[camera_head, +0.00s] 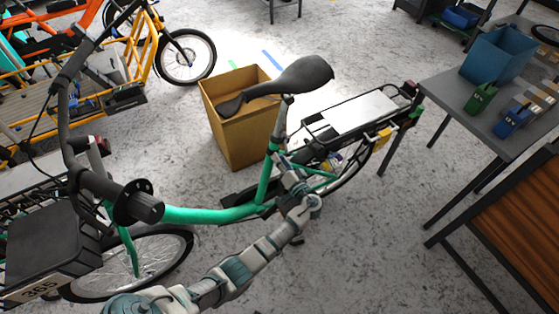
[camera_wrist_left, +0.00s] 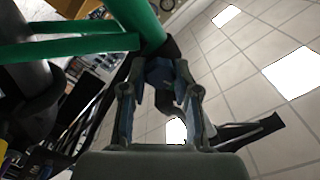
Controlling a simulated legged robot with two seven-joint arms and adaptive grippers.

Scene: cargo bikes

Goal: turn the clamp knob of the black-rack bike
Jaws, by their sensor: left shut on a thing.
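The black-rack bike has a green frame (camera_head: 205,215), a black saddle (camera_head: 300,76) and a black rear rack (camera_head: 318,128) with a pale plate on it. My left gripper (camera_head: 279,162) reaches up to the seat tube just below the saddle post. In the left wrist view, the fingers of my left gripper (camera_wrist_left: 160,80) are closed around a small dark blue piece, the clamp knob (camera_wrist_left: 159,70), right beside the green tube (camera_wrist_left: 138,18). In the head view the knob is hidden by the gripper. My right gripper is in neither view.
A cardboard box (camera_head: 245,135) stands on the floor behind the bike. A grey table (camera_head: 470,120) at the right carries a blue bin (camera_head: 497,57) and small green and blue items. An orange bike (camera_head: 130,40) stands at upper left.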

